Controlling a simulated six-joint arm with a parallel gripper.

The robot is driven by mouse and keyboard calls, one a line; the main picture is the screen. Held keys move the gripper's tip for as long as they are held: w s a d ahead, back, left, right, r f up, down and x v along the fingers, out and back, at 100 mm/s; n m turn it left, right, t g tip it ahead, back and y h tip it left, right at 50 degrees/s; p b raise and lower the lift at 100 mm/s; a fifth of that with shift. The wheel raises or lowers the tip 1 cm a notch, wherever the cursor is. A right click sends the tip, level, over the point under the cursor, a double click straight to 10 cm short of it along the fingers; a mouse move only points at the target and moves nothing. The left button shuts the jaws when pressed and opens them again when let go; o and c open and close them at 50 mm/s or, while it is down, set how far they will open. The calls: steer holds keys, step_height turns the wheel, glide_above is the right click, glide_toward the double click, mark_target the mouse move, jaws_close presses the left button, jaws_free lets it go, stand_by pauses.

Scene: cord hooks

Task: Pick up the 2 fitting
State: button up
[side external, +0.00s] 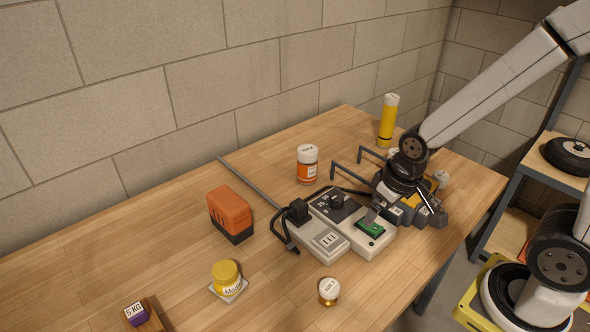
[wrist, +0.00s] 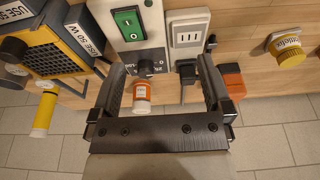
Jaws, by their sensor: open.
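A small brass-coloured fitting with a white labelled top (side external: 328,291) stands on the table near the front edge in the side view. Its label seems to read "SIZE" with a figure too small to read. I cannot make it out in the wrist view. My gripper (side external: 402,212) is above the right part of the table, beside the power strip and over the yellow and black box, to the right of and behind the fitting. In the wrist view my gripper (wrist: 162,68) has its fingers wide apart with nothing held between them.
The power strip (side external: 325,240) with a green switch (side external: 370,228) and black plugs lies left of my gripper. A yellow and black box (wrist: 60,45), an orange jar (side external: 307,165), an orange block (side external: 230,212), a yellow jar (side external: 226,274) and a yellow cylinder (side external: 388,120) stand around.

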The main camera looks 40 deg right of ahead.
mark_target(338, 283)
steer(key=s+f+m+g+y, duration=0.1)
steer(key=f+m+g+y, duration=0.1)
steer(key=m, duration=0.1)
steer(key=s+a+f+m+g+y, duration=0.1)
steer(key=s+f+m+y, duration=0.1)
steer(key=f+m, duration=0.1)
steer(key=s+a+f+m+g+y, duration=0.1)
steer(key=s+f+m+g+y, duration=0.1)
steer(key=m+y, duration=0.1)
steer(key=shift+s+f+m+g, duration=0.15)
steer(key=shift+f+m+g, duration=0.15)
steer(key=shift+m, duration=0.5)
steer(key=m+y, duration=0.2)
steer(key=a+m+y, duration=0.1)
steer(key=shift+w+f+t, duration=0.3)
steer(key=shift+w+t, duration=0.05)
steer(key=shift+t, duration=0.05)
steer(key=m+y, duration=0.1)
steer(key=w+m+t+y, duration=0.1)
steer(key=m, duration=0.1)
steer(key=shift+w+a+f+t, duration=0.15)
steer(key=shift+w+f+t, duration=0.1)
steer(key=shift+f+t, duration=0.05)
steer(key=shift+w+f+m+t+y, duration=0.25)
steer(key=shift+w+m+t+y, duration=0.65)
steer(key=shift+m, duration=0.4)
steer(key=shift+s, duration=0.1)
steer(key=shift+x, duration=3.3)
